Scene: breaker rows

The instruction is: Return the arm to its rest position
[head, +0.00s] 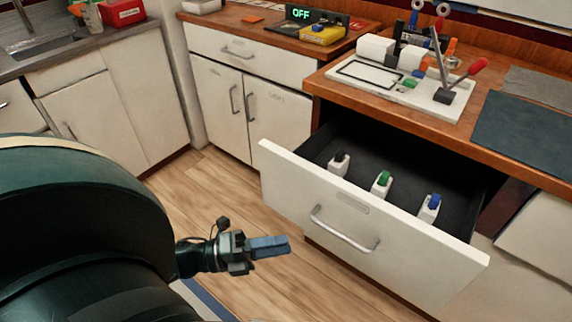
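My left gripper (270,247) is low in the head view, in front of and to the left of the open drawer (360,235). Its blue-grey fingers lie close together and nothing shows between them. It is over the wooden floor and apart from the drawer front and its handle. The large dark green part of my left arm fills the lower left of the view. My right gripper is not in view.
The drawer stands out from the counter and holds three white breakers with a black (339,161), a green (381,181) and a blue (431,206) top. A white panel (375,76) with parts lies on the counter. A display reads OFF (300,13). Floor (215,190) is clear.

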